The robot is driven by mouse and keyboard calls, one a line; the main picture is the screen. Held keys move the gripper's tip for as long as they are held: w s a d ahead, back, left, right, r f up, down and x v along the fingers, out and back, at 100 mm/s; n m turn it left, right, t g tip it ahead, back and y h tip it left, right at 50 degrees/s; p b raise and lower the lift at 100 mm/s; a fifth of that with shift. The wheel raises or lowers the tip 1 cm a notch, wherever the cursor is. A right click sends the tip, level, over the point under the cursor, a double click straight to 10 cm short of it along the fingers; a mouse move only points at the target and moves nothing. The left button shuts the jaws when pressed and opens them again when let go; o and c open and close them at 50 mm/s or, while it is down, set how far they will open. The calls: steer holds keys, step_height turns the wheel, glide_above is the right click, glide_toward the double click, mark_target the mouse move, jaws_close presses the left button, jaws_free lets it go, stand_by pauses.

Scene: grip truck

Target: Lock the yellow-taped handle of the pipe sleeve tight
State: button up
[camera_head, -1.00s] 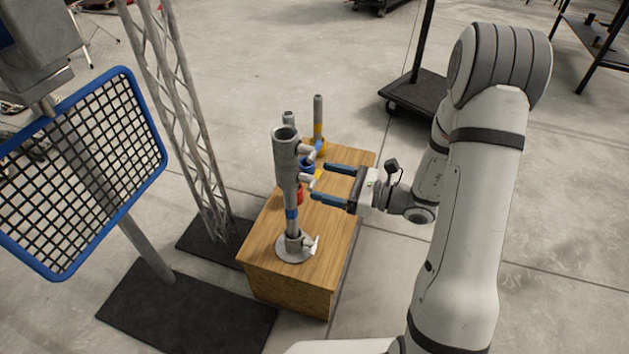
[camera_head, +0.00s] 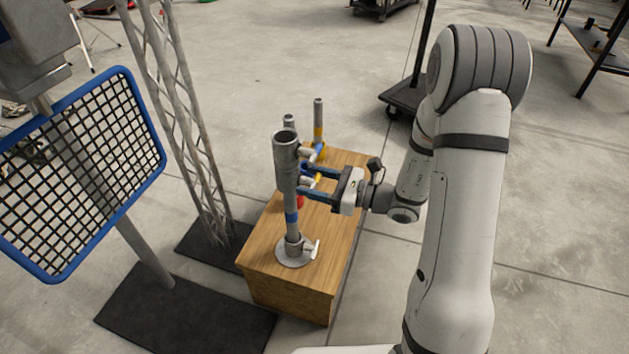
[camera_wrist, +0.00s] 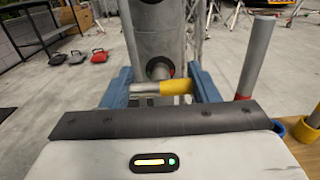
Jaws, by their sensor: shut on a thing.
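The pipe sleeve (camera_head: 285,160) is a thick grey tube around an upright pipe on the wooden box. It also shows in the wrist view (camera_wrist: 158,42). Its yellow-taped handle (camera_wrist: 176,87) is a short horizontal bar, bare metal at the left and yellow at the right, in front of the sleeve's round bolt. My gripper (camera_head: 304,180) reaches in from the right at the sleeve. Its two blue fingers stand at either end of the bar in the wrist view (camera_wrist: 163,84), shut on the handle. Exact finger contact is hard to see.
The wooden box (camera_head: 325,240) carries the pipe's round base (camera_head: 296,254) with a white-ended lower handle. Other thinner pipes (camera_head: 318,115) with colored bands stand close behind. A lattice post (camera_head: 190,130) and a blue-framed mesh panel (camera_head: 160,145) stand at the left.

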steer(key=shift+c, duration=1.3)
